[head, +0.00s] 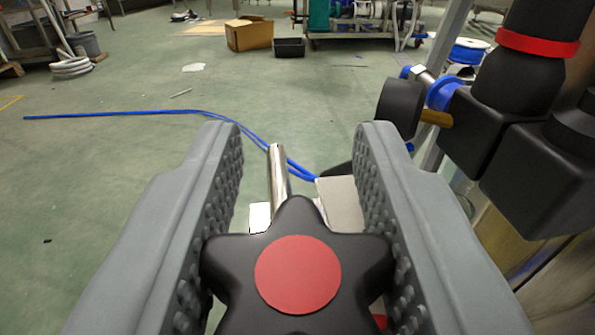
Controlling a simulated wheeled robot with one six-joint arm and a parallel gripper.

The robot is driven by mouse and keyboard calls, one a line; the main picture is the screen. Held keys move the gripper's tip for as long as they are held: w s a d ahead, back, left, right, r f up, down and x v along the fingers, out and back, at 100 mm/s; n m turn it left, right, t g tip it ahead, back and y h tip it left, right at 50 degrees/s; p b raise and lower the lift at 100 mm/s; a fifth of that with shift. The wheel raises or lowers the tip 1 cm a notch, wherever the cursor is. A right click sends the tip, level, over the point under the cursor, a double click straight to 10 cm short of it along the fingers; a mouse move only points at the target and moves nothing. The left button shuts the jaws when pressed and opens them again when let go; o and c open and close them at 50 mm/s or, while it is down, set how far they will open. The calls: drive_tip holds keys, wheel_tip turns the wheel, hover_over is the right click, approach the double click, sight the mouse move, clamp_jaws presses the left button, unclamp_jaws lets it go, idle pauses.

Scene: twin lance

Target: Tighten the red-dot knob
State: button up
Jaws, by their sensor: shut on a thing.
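The red-dot knob (298,275) is a black star-shaped knob with a round red disc on its face. It sits low in the middle of the head view, its lower part cut off by the frame edge. My gripper (297,225) has its two grey, studded fingers on either side of the knob, shut on it at its left and right lobes. A shiny metal rod (278,177) and pale metal plates (342,200) show just beyond the knob.
Black fittings with a red band (536,43) stand close at the right, beside my right finger. A blue hose (130,114) runs over the green floor. A cardboard box (249,33) and black bin (290,47) stand far back. The left floor is mostly clear.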

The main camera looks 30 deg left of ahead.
drive_tip(key=m+h, duration=0.1)
drive_tip(key=h, duration=0.1)
drive_tip(key=m+t+h, duration=0.1)
drive_tip(key=m+h, duration=0.1)
drive_tip(key=m+t+h, duration=0.1)
drive_tip(key=h, duration=0.1)
drive_tip(key=shift+w+d+h, duration=0.1)
drive_tip(key=shift+d+h, duration=0.15)
drive_tip(key=shift+h, duration=0.05)
drive_tip(key=m+h, duration=0.1)
drive_tip(key=h, duration=0.1)
drive_tip(key=m+h, duration=0.3)
drive_tip(key=h, duration=0.1)
drive_tip(key=shift+d+m+h, duration=0.4)
drive_tip(key=m+g+h, duration=0.1)
drive_tip(key=h, duration=0.1)
drive_tip(key=m+g+h, duration=0.1)
drive_tip(key=h, duration=0.1)
drive_tip(key=m+g+h, duration=0.1)
drive_tip(key=m+h, duration=0.1)
drive_tip(key=shift+d, duration=0.35)
drive_tip(key=shift+s+d+m+g+h, duration=0.15)
drive_tip(key=shift+m+g+h, duration=0.65)
drive_tip(key=shift+g+h, duration=0.05)
drive_tip(key=shift+s+d+m+g+h, duration=0.15)
drive_tip(key=shift+m+g+h, duration=0.65)
drive_tip(key=shift+g+h, duration=0.05)
drive_tip(key=o, duration=1)
